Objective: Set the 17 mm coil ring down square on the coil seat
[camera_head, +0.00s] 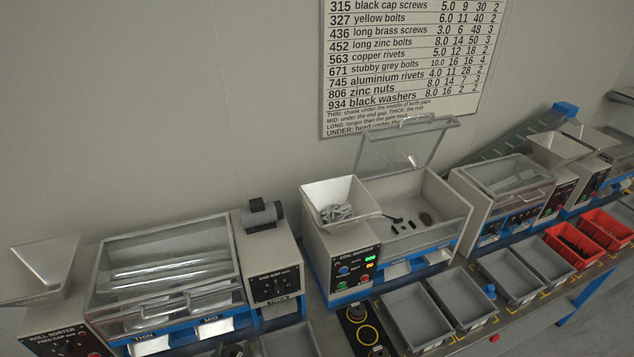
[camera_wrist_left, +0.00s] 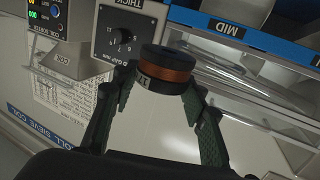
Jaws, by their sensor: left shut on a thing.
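The coil ring (camera_wrist_left: 172,76) is a short black cylinder with a copper band and a pale label partly readable as 17. In the left wrist view my left gripper (camera_wrist_left: 160,88) is shut on it, a green-padded finger on each side. The ring is held in the air, apart from the machines behind. I cannot tell for certain which part is the coil seat.
A black board with yellow ring marks (camera_head: 352,313) lies before the coil sorter. The end gap box (camera_head: 274,262) and roll sorter (camera_head: 45,338) stand left. Grey bins (camera_head: 417,318) and red bins (camera_head: 573,247) line the front. The raised lid (camera_head: 410,150) stands behind the pan.

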